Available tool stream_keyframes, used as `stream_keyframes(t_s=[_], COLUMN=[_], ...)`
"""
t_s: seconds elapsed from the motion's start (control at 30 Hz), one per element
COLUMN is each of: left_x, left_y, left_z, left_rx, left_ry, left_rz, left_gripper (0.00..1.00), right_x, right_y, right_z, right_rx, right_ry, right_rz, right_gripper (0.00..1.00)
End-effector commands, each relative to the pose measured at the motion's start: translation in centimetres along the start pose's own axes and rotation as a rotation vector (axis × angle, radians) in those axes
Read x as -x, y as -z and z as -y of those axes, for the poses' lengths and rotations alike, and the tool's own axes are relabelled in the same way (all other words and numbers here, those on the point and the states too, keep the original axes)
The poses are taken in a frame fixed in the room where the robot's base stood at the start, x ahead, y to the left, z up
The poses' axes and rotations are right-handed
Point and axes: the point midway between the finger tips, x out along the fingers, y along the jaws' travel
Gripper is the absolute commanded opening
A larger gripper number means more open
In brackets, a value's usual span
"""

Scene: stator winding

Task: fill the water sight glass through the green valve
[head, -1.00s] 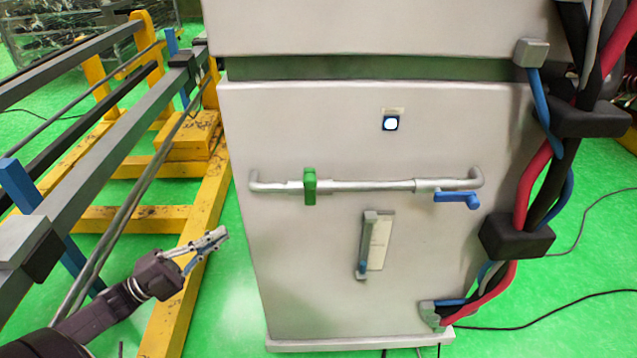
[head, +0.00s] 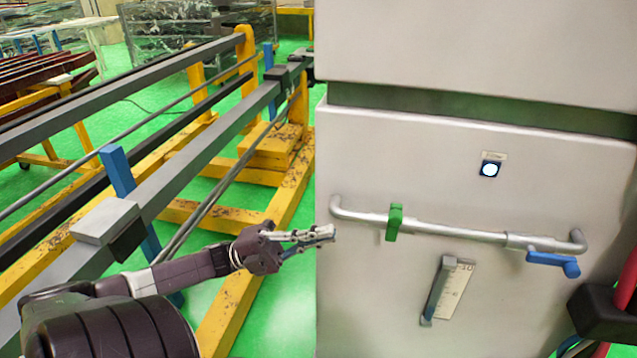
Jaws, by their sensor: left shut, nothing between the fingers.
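The green valve (head: 394,222) is a handle on the left part of a silver pipe (head: 460,233) on the front of a grey cabinet. The handle stands upright, across the pipe. A blue valve (head: 553,263) on the pipe's right end has its handle lying roughly along the pipe. The sight glass (head: 447,290) is a narrow upright gauge with a scale below the pipe; a little blue shows at its bottom. My left gripper (head: 331,233) is shut and empty, left of the green valve and apart from it, by the cabinet's left edge. My right gripper is out of view.
A white-lit button (head: 490,170) sits above the pipe. A yellow frame (head: 262,250) with long grey rails (head: 180,170) stands left of the cabinet, close under my left arm.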

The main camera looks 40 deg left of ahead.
Motion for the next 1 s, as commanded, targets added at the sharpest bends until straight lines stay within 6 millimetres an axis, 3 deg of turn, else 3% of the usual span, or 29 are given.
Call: stream_keyframes(t_s=[0.2, 0.43, 0.63, 1.0], left_x=[-5.1, -8.7, -9.8, -9.8], left_y=[0.1, 0.0, 0.0, 0.0], left_z=[0.5, 0.3, 0.1, 0.0], left_rx=[-0.001, -0.002, -0.001, 0.0], left_ry=[0.004, 0.003, 0.001, -0.001], left_rz=[-0.004, -0.001, -0.001, 0.0], left_gripper=[0.0, 0.0, 0.0, 0.0], right_x=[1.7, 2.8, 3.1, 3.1], right_y=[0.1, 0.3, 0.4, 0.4], right_z=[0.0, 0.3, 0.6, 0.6], right_rx=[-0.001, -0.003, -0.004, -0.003], right_ry=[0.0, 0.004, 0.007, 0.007], right_rz=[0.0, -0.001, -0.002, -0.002], right_gripper=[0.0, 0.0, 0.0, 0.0])
